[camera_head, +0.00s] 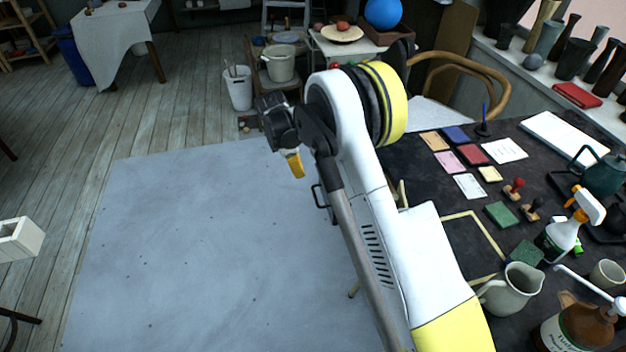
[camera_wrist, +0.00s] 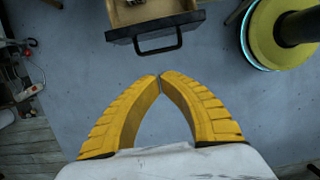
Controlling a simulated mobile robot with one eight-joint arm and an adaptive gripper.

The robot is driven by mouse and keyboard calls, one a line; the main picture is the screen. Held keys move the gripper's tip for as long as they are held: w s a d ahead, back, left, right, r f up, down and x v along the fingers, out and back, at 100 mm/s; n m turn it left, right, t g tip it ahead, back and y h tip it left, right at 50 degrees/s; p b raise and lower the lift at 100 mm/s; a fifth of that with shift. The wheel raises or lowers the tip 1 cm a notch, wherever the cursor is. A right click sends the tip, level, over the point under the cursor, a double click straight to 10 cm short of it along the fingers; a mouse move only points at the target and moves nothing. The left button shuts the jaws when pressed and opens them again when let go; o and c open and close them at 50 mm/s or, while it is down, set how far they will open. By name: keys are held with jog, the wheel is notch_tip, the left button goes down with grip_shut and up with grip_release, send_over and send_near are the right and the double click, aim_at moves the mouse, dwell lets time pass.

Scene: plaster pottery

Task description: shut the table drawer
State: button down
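The table drawer (camera_wrist: 155,26) shows at the top of the wrist view. It stands open, with its pale wooden inside and some contents visible behind the dark front. Its dark bar handle (camera_wrist: 160,46) faces my gripper (camera_wrist: 160,77). My gripper's yellow fingers meet at the tips with nothing between them, a little short of the handle and apart from it. In the head view, the handle (camera_head: 320,196) juts out left of my arm, which hides most of the drawer. My gripper (camera_head: 296,164) hangs above and left of the handle there.
The dark table (camera_head: 408,166) stands at the right, carrying stamps, coloured pads, a jug (camera_head: 513,290) and a spray bottle (camera_head: 568,226). The grey floor mat (camera_head: 190,250) left of my arm is clear.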

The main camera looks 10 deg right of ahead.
jog(key=d+f+b, duration=0.2)
jog(key=f, duration=0.1)
jog(key=d+f+b, duration=0.1)
jog(key=f+b, duration=0.1)
jog(key=f, duration=0.2)
jog(key=d+f+b, duration=0.2)
jog(key=f, duration=0.1)
jog(key=shift+d+f, duration=0.15)
jog(key=shift+d, duration=0.55)
jog(key=d, duration=2.1)
jog(key=shift+d+p, duration=0.3)
jog(key=shift+p, duration=0.1)
